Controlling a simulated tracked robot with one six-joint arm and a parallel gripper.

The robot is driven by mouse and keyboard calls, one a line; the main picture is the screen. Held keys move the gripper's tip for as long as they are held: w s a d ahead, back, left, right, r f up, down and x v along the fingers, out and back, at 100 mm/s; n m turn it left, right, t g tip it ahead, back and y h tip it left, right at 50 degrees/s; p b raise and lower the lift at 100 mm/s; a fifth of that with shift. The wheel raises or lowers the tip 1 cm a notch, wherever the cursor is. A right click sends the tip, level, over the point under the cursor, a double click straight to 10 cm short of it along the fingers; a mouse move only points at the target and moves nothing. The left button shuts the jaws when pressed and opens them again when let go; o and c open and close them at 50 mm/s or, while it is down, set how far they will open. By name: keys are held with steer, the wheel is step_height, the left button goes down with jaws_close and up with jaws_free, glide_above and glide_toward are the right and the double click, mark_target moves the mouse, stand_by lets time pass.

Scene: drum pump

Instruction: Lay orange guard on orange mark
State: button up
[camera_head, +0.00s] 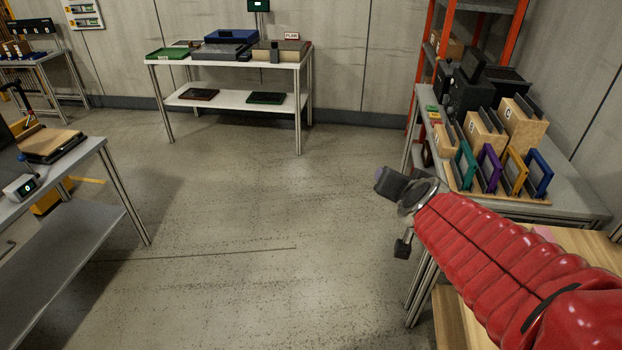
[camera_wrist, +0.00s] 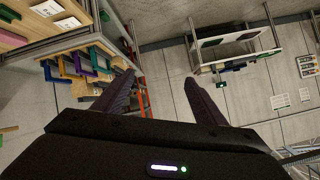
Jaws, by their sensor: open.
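The orange guard (camera_head: 519,162) is a small upright rectangular frame in a wooden rack on the right bench. It stands between a purple frame (camera_head: 490,165) and a blue frame (camera_head: 541,172), with a teal frame (camera_head: 464,165) at the left end. My gripper (camera_head: 392,215) is over the floor, left of that bench and well apart from the guard. In the wrist view my gripper (camera_wrist: 160,75) has its two dark fingers spread, with nothing between them. The coloured frames show small at upper left there. I cannot make out an orange mark in either view.
Wooden blocks with dark plates (camera_head: 484,133) and black equipment stand behind the frames. An orange-posted shelf (camera_head: 425,70) rises beyond. A white table (camera_head: 230,65) with trays is at the back. A grey bench (camera_head: 60,190) stands at left. The middle floor is clear.

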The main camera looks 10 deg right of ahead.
steer(key=s+a+n+g+y, duration=0.1)
steer(key=s+a+n+y, duration=0.15)
steer(key=a, duration=0.45)
steer(key=s+a+n+g+y, duration=0.1)
steer(key=s+a+n+y, duration=0.15)
steer(key=a, duration=0.45)
steer(key=s+a+f+n+g, duration=0.1)
steer(key=s, duration=0.4)
steer(key=s+a+f+n+g, duration=0.1)
steer(key=s+n+g, duration=0.1)
steer(key=s, duration=0.4)
steer(key=shift+s+f+g+h, duration=0.2)
steer(key=shift+f+g+h, duration=0.1)
steer(key=shift+h, duration=0.1)
